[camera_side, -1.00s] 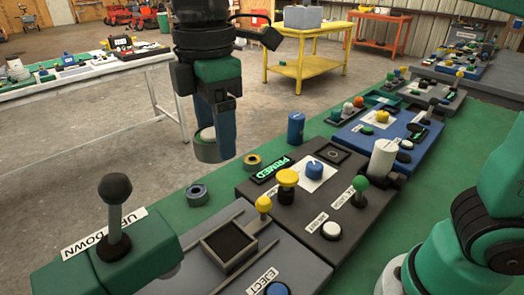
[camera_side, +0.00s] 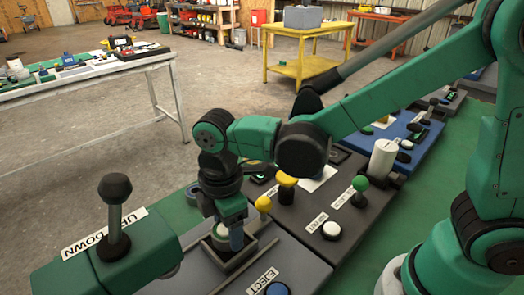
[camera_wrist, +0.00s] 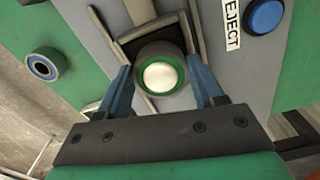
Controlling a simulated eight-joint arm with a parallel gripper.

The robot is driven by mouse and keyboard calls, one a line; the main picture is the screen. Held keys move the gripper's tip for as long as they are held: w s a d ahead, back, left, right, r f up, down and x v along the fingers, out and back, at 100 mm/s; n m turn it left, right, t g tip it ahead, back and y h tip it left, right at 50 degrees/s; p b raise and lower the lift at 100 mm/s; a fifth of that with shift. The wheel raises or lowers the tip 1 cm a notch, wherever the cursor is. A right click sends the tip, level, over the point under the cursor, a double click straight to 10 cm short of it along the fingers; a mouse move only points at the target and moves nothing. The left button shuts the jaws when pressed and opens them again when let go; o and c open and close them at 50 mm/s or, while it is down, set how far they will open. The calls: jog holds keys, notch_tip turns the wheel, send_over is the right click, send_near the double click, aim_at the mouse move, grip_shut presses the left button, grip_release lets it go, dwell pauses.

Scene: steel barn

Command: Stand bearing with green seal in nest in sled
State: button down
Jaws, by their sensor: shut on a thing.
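My gripper (camera_wrist: 160,88) is shut on the bearing with the green seal (camera_wrist: 160,92), a grey ring with a green band and a pale centre, between two blue fingers. In the side view my gripper (camera_side: 228,238) points down at the nest (camera_side: 212,258), a square dark-walled recess in the sled on the grey panel. The bearing is at the nest's opening, partly hidden by a finger. In the wrist view the bearing covers much of the nest (camera_wrist: 128,37). I cannot tell whether the bearing touches the nest floor.
A bearing with a blue seal (camera_wrist: 42,67) lies on the green surface, left of the panel in the wrist view. The blue eject button (camera_wrist: 263,16) is right of the nest. A yellow knob (camera_side: 263,204) stands close behind my gripper. A black-knobbed lever (camera_side: 115,215) stands at left.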

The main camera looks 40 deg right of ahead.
jog(key=shift+f, duration=0.4)
jog(key=shift+c, duration=0.5)
grip_release()
jog(key=shift+f, duration=0.1)
notch_tip(320, 180, up, 12)
jog(key=s+d+f+m+t, duration=0.1)
jog(key=d+f+m+t, duration=0.1)
jog(key=d+m, duration=0.5)
jog(key=d+f+m+t, duration=0.2)
jog(key=d+m+t, duration=0.3)
jog(key=d+m, duration=0.3)
jog(key=shift+s+m, duration=0.4)
jog(key=shift+a+f, duration=0.1)
